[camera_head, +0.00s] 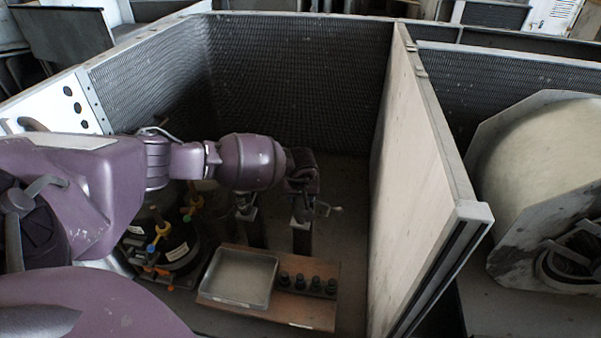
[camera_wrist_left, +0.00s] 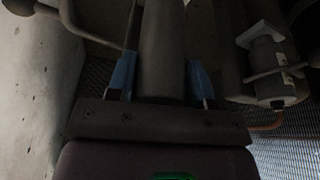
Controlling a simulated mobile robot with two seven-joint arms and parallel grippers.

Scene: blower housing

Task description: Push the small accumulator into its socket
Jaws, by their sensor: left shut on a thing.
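In the left wrist view my left gripper (camera_wrist_left: 161,80) has its blue fingers on both sides of a dark grey cylinder and is shut on it. I take this dark cylinder (camera_wrist_left: 161,45) to be the small accumulator. It runs away from the gripper, and its far end is out of frame. In the head view my left arm reaches in from the left, over the bay. Its dark wrist end hides most of the left gripper (camera_head: 302,205), and the held cylinder cannot be made out there. I cannot pick out the socket in either view. My right gripper is not in view.
A shallow grey tray (camera_head: 240,278) and several black knobs (camera_head: 308,284) sit on a brown board. Coloured valve handles (camera_head: 160,232) stand to the left. A pale panel (camera_head: 425,150) bounds the bay at right. A grey cylindrical fitting (camera_wrist_left: 270,65) is beside the gripper.

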